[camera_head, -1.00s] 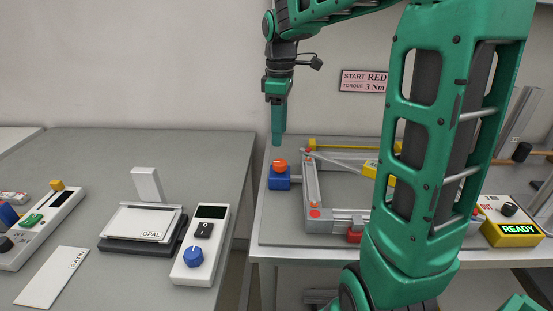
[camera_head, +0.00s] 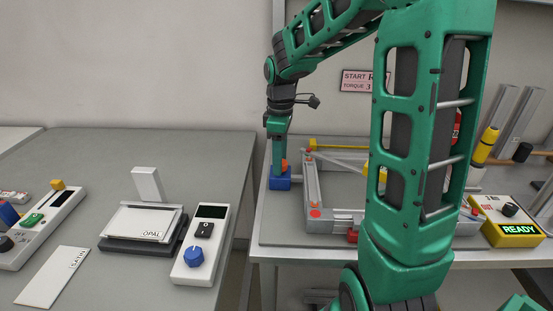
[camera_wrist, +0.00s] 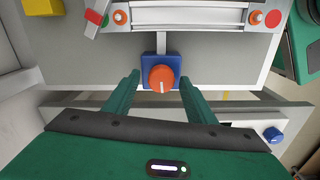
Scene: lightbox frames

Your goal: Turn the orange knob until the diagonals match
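The orange knob (camera_wrist: 161,78) sits on a blue block (camera_wrist: 147,61) joined to the frame in the wrist view. Its white mark points down toward the bottom of that view. In the head view the knob (camera_head: 284,163) is partly hidden behind my gripper (camera_head: 279,172). My gripper (camera_wrist: 157,82) is open, with one green finger on each side of the knob and a visible gap to each. The grey frame (camera_head: 312,195) lies on the right table, with a light diagonal bar (camera_head: 340,164) across it. My arm hides much of the frame.
A yellow box (camera_head: 512,221) showing READY stands at the right. A sign (camera_head: 358,80) hangs on the wall. The left table holds a white controller with a blue knob (camera_head: 195,257) and an OPAL plate (camera_head: 141,224). A gap separates the tables.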

